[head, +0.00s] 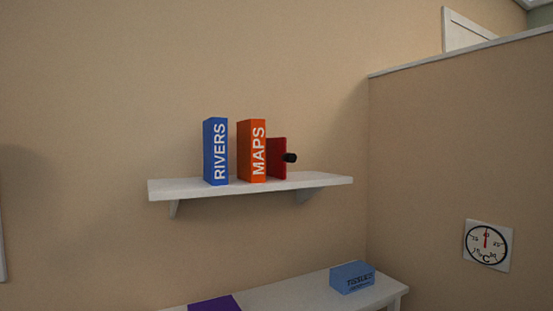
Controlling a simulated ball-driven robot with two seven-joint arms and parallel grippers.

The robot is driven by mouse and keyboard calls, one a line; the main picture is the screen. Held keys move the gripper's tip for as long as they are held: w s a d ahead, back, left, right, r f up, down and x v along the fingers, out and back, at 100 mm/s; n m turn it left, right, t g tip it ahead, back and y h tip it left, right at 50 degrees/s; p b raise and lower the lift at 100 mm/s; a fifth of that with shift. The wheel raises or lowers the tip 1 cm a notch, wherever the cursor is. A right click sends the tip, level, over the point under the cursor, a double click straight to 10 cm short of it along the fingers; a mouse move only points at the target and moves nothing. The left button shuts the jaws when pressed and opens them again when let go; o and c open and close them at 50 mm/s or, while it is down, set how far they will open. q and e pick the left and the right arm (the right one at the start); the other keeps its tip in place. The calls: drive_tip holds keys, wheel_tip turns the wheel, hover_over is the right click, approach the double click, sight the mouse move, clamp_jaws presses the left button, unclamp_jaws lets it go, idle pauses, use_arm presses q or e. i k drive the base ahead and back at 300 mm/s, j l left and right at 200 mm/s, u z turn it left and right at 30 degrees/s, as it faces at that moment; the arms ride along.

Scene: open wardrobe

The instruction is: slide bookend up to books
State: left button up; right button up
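A blue book marked RIVERS (215,152) and an orange book marked MAPS (251,152) stand upright on a white wall shelf (325,182). A narrow gap shows between the two books. Neither of my grippers is in the head view.
The shelf's right end is bare. Below it, a white table (290,294) holds a blue tissue box (352,277) and a purple item (215,304). A wall with a round dial (488,247) stands at right.

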sight(276, 157)
drive_tip(key=i+l+u, duration=0.2)
drive_tip(key=i, duration=0.8)
drive_tip(key=j, duration=0.1)
